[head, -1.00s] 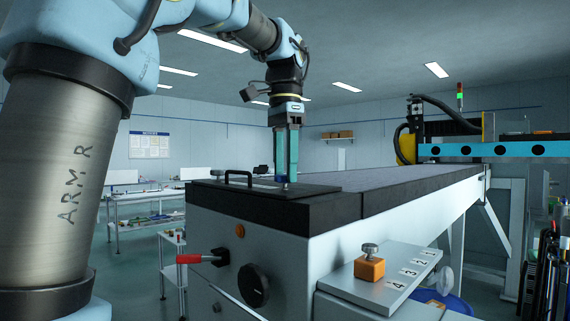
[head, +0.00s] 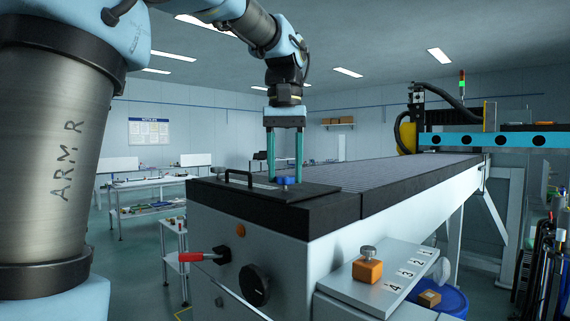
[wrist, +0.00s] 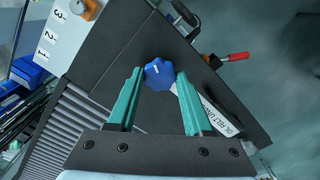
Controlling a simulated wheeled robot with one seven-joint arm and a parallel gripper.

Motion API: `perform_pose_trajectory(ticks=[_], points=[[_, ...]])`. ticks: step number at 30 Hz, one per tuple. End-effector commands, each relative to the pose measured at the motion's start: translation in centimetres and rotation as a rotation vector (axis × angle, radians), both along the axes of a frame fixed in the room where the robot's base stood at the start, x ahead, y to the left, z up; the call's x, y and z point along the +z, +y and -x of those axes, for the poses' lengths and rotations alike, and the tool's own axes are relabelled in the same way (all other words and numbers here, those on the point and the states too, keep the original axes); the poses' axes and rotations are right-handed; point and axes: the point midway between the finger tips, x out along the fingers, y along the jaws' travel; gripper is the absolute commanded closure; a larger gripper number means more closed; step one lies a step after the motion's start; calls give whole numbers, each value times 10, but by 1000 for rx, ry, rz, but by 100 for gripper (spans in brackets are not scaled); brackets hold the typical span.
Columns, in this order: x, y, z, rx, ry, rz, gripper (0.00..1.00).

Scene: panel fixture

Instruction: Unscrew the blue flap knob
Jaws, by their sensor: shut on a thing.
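The blue flap knob (head: 286,181) stands on the dark flap plate (head: 228,188) at the near end of the long machine bed. It is a lobed knob with a pale mark on top in the wrist view (wrist: 158,72). My gripper (head: 286,178) points straight down over it. Its two teal fingers stand on opposite sides of the knob, and the jaws (wrist: 158,76) are shut on it. The knob's underside and any thread are hidden.
A black bar handle (head: 238,177) rises from the plate left of the knob. A red-handled lever (head: 197,257) and a black dial (head: 254,285) are on the front panel. An orange block with a metal knob (head: 367,267) sits on a numbered shelf (head: 392,280).

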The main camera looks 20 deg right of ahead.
Motion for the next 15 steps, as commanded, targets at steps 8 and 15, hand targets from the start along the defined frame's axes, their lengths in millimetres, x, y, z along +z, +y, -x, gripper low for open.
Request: perform_pose_trajectory(ticks=[8,15], points=[[2,0,0,261,-2,2,100],[1,0,0,489,-2,3,100]])
